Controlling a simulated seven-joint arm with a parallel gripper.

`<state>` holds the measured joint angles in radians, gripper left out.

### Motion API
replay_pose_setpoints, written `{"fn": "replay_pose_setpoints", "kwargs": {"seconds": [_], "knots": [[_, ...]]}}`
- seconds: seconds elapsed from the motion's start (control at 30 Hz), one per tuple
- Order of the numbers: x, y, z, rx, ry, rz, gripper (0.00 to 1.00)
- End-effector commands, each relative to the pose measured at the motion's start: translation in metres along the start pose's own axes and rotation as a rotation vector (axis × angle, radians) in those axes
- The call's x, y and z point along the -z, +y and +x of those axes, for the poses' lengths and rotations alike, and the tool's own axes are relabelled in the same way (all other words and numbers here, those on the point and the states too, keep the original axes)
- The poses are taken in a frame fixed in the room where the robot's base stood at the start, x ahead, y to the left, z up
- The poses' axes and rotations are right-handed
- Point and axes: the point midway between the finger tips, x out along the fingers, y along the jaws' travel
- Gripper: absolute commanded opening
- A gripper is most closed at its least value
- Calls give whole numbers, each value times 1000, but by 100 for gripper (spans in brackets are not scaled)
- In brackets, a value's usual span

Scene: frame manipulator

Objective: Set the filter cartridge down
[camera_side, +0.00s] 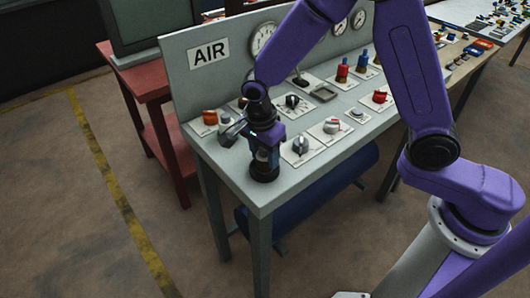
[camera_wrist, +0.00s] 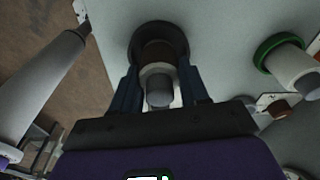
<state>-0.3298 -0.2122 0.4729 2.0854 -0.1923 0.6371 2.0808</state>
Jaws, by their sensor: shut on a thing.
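My gripper (camera_side: 264,153) points down over the front left corner of the grey bench and is shut on the filter cartridge. In the wrist view the cartridge (camera_wrist: 159,88) shows between the two dark fingers of my gripper (camera_wrist: 158,82), with a grey end, a pale band and a brownish body. A round black base (camera_side: 264,172) lies on the bench directly below the fingers; it also shows in the wrist view (camera_wrist: 158,33). The cartridge's far end overlaps this base; I cannot tell whether they touch.
Knobs on pale plates (camera_side: 301,145) (camera_side: 332,125) lie to the right. The AIR panel (camera_side: 210,53) rises behind. The bench's front edge (camera_side: 265,207) is close.

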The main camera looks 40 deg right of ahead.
Motion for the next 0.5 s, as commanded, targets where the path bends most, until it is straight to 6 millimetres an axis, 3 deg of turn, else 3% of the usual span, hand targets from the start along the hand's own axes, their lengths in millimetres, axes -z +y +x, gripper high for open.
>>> {"fn": "replay_pose_setpoints", "kwargs": {"seconds": [0.33, 0.37, 0.4, 0.43, 0.5], "knots": [[0, 0, 3, 0, 0, 0, 14], [0, 0, 3, 1, -1, 0, 51], [0, 0, 3, 1, -1, 0, 64], [0, 0, 3, 1, -1, 0, 70], [0, 0, 3, 1, 0, 0, 70]]}}
